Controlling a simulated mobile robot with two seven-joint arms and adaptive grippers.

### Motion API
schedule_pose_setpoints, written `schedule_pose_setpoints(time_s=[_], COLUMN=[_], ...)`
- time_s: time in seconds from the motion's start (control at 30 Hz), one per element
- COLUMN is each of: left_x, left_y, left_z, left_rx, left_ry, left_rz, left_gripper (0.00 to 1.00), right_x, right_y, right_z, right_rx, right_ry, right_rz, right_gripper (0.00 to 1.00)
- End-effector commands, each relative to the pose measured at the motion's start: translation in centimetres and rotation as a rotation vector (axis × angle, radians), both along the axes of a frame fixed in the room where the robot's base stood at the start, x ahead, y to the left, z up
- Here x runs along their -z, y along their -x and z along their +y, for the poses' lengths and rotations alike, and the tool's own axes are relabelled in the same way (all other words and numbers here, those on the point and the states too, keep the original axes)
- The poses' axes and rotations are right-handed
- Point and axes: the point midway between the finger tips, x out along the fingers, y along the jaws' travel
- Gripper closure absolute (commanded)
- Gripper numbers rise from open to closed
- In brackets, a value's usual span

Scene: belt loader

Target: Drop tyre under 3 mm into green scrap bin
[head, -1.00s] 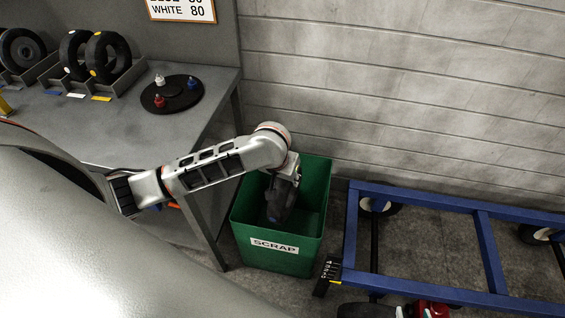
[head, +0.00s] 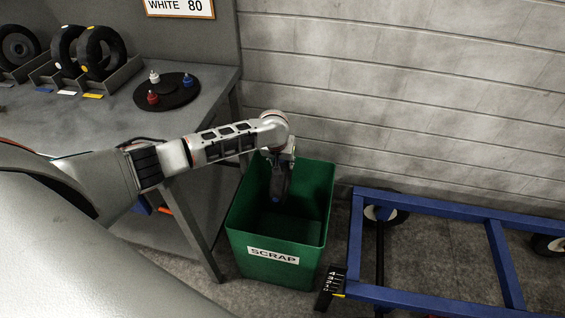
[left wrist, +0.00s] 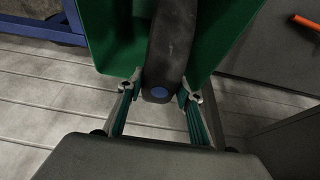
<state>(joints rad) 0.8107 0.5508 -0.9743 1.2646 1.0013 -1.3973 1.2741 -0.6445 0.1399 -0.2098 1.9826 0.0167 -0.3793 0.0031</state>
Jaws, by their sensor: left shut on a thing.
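The green scrap bin (head: 272,254), labelled SCRAP, stands on the floor right of the workbench. My left gripper (head: 281,172) points down into the bin's open top, near its back wall. It is shut on a dark tyre (head: 279,186), seen edge-on and hanging in the bin's mouth. In the left wrist view the tyre (left wrist: 173,45) sits between the two fingertips (left wrist: 160,92), with a blue spot on its tread and the green bin (left wrist: 115,40) behind it. The rest of the tyre is hidden by the bin and gripper. My right gripper is out of view.
The grey bench (head: 75,125) at left holds several tyres in racks (head: 100,52) and a black round tray (head: 168,92) with three small bottles. A blue wheeled frame (head: 430,295) stands close right of the bin. An orange-handled tool (left wrist: 305,22) shows in the left wrist view.

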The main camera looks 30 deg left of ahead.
Motion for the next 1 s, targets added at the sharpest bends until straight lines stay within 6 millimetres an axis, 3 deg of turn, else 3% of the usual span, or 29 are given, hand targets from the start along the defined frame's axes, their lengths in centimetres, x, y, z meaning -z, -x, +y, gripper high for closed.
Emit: schedule_pose_setpoints(time_s=[0.07,0.3,0.9,0.93,1.0], left_x=[1.8,4.2,4.7,4.7,4.8], left_y=[0.2,0.3,0.0,0.0,0.0], left_z=[0.0,0.0,0.0,0.0,0.0], left_rx=[0.001,0.002,0.0,0.0,0.0], left_ry=[-0.001,-0.002,-0.001,-0.001,-0.001], left_rz=[0.006,0.01,-0.002,-0.002,-0.001], left_gripper=[1.0,1.0,1.0,0.62,0.45], right_x=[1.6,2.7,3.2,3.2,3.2], right_y=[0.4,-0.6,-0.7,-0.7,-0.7], right_z=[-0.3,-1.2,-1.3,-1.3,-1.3], right_rx=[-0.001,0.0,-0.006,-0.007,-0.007], right_ry=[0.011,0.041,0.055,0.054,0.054], right_rz=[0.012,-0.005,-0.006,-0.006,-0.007], right_gripper=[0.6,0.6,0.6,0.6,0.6])
